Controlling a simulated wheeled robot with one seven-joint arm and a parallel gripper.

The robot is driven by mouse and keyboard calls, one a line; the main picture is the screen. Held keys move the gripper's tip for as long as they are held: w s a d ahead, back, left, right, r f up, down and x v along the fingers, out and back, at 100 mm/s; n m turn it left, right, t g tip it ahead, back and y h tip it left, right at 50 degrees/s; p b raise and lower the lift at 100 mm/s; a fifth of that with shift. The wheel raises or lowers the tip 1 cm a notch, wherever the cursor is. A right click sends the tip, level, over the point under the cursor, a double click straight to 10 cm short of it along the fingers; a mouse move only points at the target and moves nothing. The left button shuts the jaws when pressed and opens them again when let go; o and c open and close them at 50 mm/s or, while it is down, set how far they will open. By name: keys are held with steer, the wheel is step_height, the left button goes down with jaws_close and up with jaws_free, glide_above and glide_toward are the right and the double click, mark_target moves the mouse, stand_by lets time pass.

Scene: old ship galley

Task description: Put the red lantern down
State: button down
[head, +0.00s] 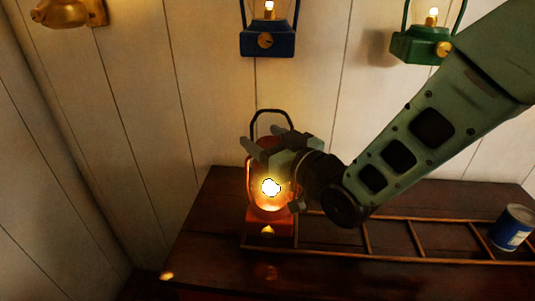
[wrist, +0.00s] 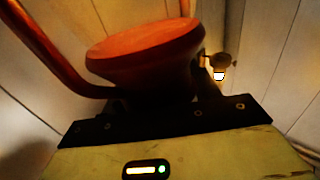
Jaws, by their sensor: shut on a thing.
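The lit red lantern (head: 268,226) is upright at the left end of the wooden rail frame on the dark table, with its black handle loop raised. I cannot tell whether its base touches the table. My gripper (head: 268,150) comes in from the right and is shut on the upper part of the lantern. In the wrist view, the red lantern's round cap (wrist: 145,45) fills the space at my gripper (wrist: 155,95). The fingertips are partly hidden there.
A blue lantern (head: 268,43) and a green lantern (head: 418,48) hang on the plank wall. A brass fitting (head: 62,13) is at the upper left. A blue can (head: 511,230) stands at the right of the rail frame (head: 367,238). The dark table (head: 205,225) is clear left of the red lantern.

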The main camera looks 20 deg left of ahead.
steer(key=shift+f, duration=1.85)
steer(key=shift+c, duration=2)
jaws_free()
steer(key=shift+f, duration=0.2)
steer(key=shift+r, duration=0.1)
steer(key=b+v, duration=0.2)
steer(key=v, duration=1)
steer(key=shift+w+d, duration=0.1)
